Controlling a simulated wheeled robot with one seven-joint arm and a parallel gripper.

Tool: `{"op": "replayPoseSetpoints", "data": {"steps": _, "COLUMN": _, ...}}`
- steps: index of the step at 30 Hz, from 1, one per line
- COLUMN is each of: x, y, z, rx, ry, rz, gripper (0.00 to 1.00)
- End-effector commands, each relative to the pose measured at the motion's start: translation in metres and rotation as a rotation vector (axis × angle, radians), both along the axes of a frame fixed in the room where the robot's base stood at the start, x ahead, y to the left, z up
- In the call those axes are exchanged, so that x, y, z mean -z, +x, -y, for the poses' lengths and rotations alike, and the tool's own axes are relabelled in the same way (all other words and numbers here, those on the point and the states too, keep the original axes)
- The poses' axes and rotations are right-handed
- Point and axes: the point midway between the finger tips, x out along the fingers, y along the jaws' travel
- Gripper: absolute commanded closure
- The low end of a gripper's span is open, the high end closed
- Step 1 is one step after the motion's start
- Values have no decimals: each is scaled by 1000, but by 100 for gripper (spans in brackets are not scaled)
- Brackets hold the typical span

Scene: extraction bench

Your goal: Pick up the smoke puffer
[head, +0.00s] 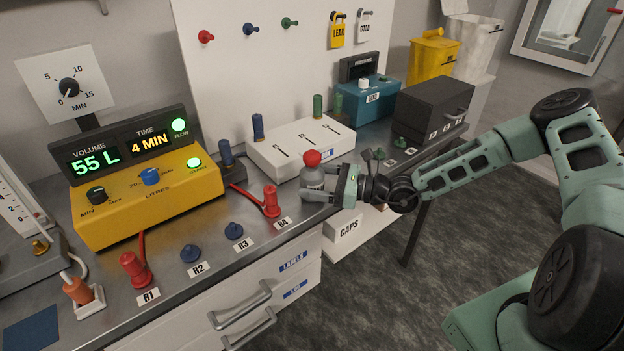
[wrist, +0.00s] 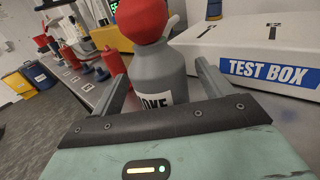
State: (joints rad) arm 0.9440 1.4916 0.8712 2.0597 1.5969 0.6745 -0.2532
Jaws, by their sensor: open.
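The smoke puffer is a grey bottle (head: 313,178) with a red bulb top, standing upright on the bench near its front edge. In the wrist view the grey bottle (wrist: 158,78) is large and close, with a partly hidden label ending in "OKE". My gripper (head: 318,194) is at the bottle from the right, low on its body. In the wrist view the two fingers of my gripper (wrist: 160,85) stand open on either side of the bottle, with gaps visible. The lower part of the bottle is hidden behind the gripper's front edge.
A white test box (head: 300,147) stands just behind the bottle. A red fitting (head: 271,201) is on the bench to its left, near the R4 label. A yellow meter unit (head: 145,200) stands further left. A dark grey box (head: 433,108) is at the right.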

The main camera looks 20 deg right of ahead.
Motion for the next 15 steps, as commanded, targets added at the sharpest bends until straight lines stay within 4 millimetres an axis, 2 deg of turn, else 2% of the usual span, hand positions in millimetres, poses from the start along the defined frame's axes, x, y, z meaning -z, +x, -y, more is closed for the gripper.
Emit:
{"op": "replayPoseSetpoints", "data": {"steps": 1, "x": -1, "y": 4, "z": -8, "rx": -2, "ry": 1, "rz": 1, "gripper": 21}}
{"op": "replayPoseSetpoints", "data": {"steps": 5, "x": 0, "y": 11, "z": -19, "rx": -2, "ry": -1, "rz": 0, "gripper": 21}}
{"op": "replayPoseSetpoints", "data": {"steps": 13, "x": 1, "y": 13, "z": -21, "rx": 0, "ry": -3, "rz": 1, "gripper": 21}}
{"op": "replayPoseSetpoints", "data": {"steps": 14, "x": 1, "y": 13, "z": -21, "rx": 0, "ry": -3, "rz": 1, "gripper": 24}}
{"op": "replayPoseSetpoints", "data": {"steps": 15, "x": 1, "y": 13, "z": -21, "rx": 0, "ry": -2, "rz": 1, "gripper": 35}}
